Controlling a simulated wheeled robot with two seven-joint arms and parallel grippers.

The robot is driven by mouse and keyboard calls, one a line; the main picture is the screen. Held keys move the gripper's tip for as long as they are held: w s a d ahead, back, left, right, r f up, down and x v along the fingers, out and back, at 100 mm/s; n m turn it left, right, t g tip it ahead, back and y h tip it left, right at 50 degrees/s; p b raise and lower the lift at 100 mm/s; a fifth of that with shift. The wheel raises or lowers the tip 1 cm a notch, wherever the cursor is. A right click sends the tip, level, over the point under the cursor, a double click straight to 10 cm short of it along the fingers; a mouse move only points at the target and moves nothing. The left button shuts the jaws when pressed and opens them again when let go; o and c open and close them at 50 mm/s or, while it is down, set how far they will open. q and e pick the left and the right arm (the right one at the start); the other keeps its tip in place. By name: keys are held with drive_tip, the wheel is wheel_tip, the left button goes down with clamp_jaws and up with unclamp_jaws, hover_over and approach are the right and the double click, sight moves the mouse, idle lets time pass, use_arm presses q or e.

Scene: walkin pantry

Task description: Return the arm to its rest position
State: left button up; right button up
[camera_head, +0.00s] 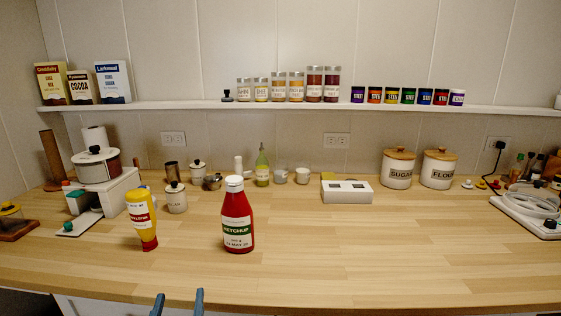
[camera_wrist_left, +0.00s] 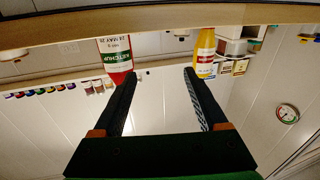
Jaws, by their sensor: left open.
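My left gripper (camera_head: 177,303) shows at the bottom of the head view as two blue fingertips, apart, in front of the counter's front edge. In the left wrist view the left gripper (camera_wrist_left: 158,88) is open, with nothing between its fingers. A red ketchup bottle (camera_head: 237,216) with a white cap stands upright on the counter, beyond the gripper and to its right. A yellow mustard bottle (camera_head: 141,219) stands cap-down to its left. The wrist view is upside down and also shows the ketchup (camera_wrist_left: 117,57) and mustard (camera_wrist_left: 204,52). My right gripper is not in view.
The wooden counter (camera_head: 350,255) is clear along its front and middle. Sugar (camera_head: 397,170) and flour (camera_head: 438,170) canisters stand at the back right, near a white box (camera_head: 346,190). A shelf (camera_head: 190,105) with jars and boxes runs along the wall.

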use_arm(q)
drive_tip(key=s+a+f+m+g+h, duration=0.1)
drive_tip(key=s+f+g, duration=0.3)
drive_tip(key=f, duration=0.4)
drive_tip(key=s+f+g, duration=0.4)
drive_tip(key=f, duration=0.3)
drive_tip(key=s+d+f+m+g+h, duration=0.2)
drive_tip(key=s+f+m+g, duration=0.2)
drive_tip(key=s+f+g, duration=0.6)
drive_tip(key=s+f+t+p, duration=0.2)
drive_tip(key=s+f, duration=0.2)
drive_tip(key=f, duration=0.7)
drive_tip(key=s+a+f+g+p, duration=0.1)
drive_tip(key=s+a+f+p, duration=0.1)
drive_tip(key=s+f, duration=0.7)
drive_tip(key=s, duration=0.3)
drive_tip(key=shift+s, duration=0.2)
